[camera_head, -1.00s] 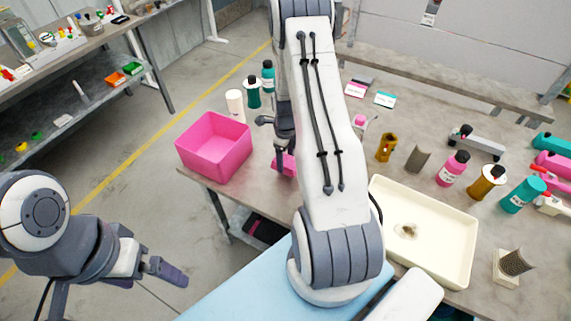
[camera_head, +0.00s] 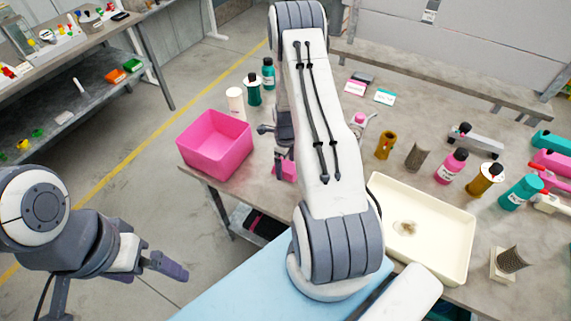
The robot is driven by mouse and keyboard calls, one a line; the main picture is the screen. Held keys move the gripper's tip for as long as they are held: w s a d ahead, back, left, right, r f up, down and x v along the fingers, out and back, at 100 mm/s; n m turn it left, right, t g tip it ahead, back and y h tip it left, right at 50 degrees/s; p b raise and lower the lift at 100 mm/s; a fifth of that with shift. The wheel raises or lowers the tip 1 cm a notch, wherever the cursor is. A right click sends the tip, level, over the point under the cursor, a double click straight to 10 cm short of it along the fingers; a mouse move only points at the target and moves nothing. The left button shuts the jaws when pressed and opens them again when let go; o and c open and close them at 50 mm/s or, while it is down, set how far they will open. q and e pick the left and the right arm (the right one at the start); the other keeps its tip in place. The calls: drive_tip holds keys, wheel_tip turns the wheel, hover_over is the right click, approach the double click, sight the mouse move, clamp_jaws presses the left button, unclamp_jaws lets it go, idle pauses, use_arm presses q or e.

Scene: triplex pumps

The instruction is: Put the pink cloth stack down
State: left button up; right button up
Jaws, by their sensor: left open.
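A small pink block-like thing (camera_head: 288,170), perhaps the pink cloth stack, shows at the left edge of the large arm, near the table edge. The arm hides part of it. My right gripper (camera_head: 272,145) is mostly hidden behind its own arm, just above and beside this pink thing. I cannot tell whether its jaws hold it or whether it touches the table. My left gripper (camera_head: 166,267) is open and empty at the lower left, over the floor, well away from the table.
A pink bin (camera_head: 215,148) stands at the table's left corner, with a white bottle (camera_head: 235,103) and teal bottles (camera_head: 253,91) behind it. A cream tray (camera_head: 446,242) lies right of my arm. Several bottles and parts crowd the table's right side.

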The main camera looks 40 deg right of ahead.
sight(286, 166)
drive_tip(key=shift+r, duration=0.1)
drive_tip(key=shift+r, duration=0.2)
wheel_tip(286, 166, up, 12)
drive_tip(key=b, duration=0.2)
drive_tip(key=shift+b, duration=0.3)
drive_tip(key=shift+f, duration=0.25)
wheel_tip(286, 166, down, 12)
drive_tip(key=p, duration=0.2)
drive_tip(key=shift+f+p, duration=0.1)
drive_tip(key=shift+p, duration=0.25)
drive_tip(key=shift+r, duration=0.95)
